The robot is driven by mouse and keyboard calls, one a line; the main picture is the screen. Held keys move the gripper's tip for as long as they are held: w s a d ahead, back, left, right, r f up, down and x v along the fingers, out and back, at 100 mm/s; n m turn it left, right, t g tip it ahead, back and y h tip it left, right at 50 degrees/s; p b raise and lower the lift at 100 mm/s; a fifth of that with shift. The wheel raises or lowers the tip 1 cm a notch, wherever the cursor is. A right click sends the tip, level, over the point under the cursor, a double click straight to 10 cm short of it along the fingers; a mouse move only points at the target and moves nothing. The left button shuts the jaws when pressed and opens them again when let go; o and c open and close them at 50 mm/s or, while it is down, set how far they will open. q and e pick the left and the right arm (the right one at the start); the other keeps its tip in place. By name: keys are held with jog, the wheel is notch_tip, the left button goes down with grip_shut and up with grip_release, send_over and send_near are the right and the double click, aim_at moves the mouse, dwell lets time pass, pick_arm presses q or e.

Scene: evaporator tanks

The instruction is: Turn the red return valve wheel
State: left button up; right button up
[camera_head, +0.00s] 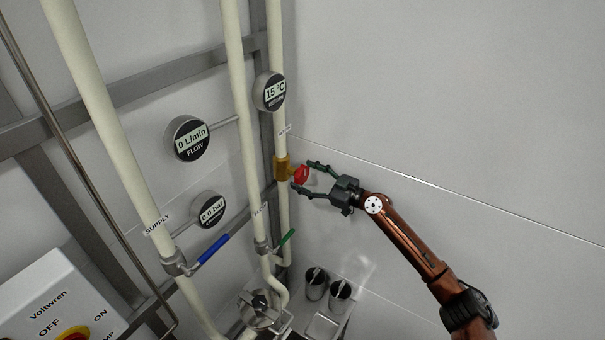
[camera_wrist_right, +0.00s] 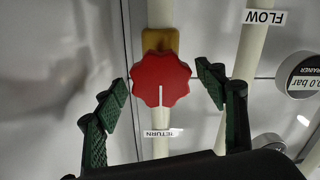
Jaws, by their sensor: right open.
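The red return valve wheel (camera_head: 301,174) sits on a brass valve body (camera_head: 283,168) on the rightmost cream pipe. In the right wrist view the red wheel (camera_wrist_right: 160,81) faces me, with a white line pointing toward the "RETURN" label (camera_wrist_right: 161,133). My right gripper (camera_head: 309,177) is open, its fingertips reaching to either side of the wheel. In the wrist view my right gripper (camera_wrist_right: 164,84) has one finger left and one right of the wheel, with gaps showing on both sides. My left gripper is not in view.
A blue-handled valve (camera_head: 213,248) is on the supply pipe, and a green-handled valve (camera_head: 286,238) on the middle pipe. Gauges read 15 °C (camera_head: 270,92), 0 L/min (camera_head: 187,138) and 0.0 bar (camera_head: 209,209). A pump switch box (camera_head: 50,295) is lower left. The right wall is bare.

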jog(key=shift+w+a, duration=0.25)
jog(key=shift+a, duration=0.15)
jog(key=shift+c, duration=0.2)
jog(key=c, duration=1.1)
